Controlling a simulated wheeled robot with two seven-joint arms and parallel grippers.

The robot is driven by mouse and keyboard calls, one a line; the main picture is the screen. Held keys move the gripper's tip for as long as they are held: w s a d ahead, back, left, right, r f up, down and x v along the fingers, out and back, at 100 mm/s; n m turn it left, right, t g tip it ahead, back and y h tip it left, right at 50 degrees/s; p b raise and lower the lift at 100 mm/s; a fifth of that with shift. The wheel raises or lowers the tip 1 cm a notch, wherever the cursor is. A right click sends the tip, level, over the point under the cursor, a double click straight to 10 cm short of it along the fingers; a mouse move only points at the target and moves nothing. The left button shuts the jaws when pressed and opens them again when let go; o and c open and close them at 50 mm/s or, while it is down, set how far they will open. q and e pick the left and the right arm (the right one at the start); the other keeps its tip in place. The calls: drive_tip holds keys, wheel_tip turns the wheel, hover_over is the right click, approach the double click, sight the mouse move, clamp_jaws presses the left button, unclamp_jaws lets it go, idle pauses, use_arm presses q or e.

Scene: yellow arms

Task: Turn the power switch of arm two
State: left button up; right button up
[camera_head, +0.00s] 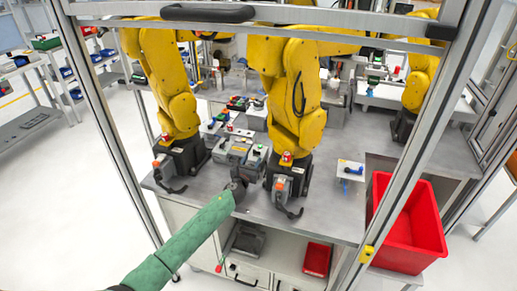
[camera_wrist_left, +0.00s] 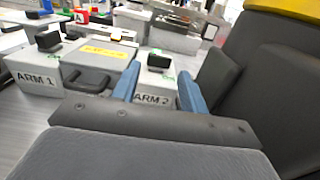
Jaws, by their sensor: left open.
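The grey box marked ARM 2 (camera_wrist_left: 152,99) stands ahead of my left gripper in the left wrist view. It has a black switch knob (camera_wrist_left: 158,62) on top. My left gripper (camera_wrist_left: 158,90) is open and empty, its two blue fingers appearing on either side of the ARM 2 label. The fingers seem short of the knob, and contact cannot be told. In the head view my left gripper (camera_head: 236,188) is at the front of the switch boxes, near the ARM 2 box (camera_head: 256,161). My right gripper is not in view.
The ARM 1 box (camera_wrist_left: 35,80) with its own black knob stands left. A grey box with a yellow label (camera_wrist_left: 105,52) and a black handle lies between. Yellow robot arms (camera_head: 290,90) rise close by. A red bin (camera_head: 405,245) stands right.

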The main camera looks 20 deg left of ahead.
sight(256, 152)
use_arm(q)
drive_tip(key=shift+w+r, duration=0.2)
drive_tip(key=shift+w, duration=0.25)
drive_tip(key=w, duration=0.4)
drive_tip(key=shift+w+d+f+p, duration=0.1)
drive_tip(key=shift+f+p, duration=0.25)
drive_tip(key=shift+p, duration=0.05)
drive_tip(key=shift+w, duration=0.4)
drive_tip(key=shift+w+r, duration=0.15)
drive_tip(key=shift+w, duration=0.55)
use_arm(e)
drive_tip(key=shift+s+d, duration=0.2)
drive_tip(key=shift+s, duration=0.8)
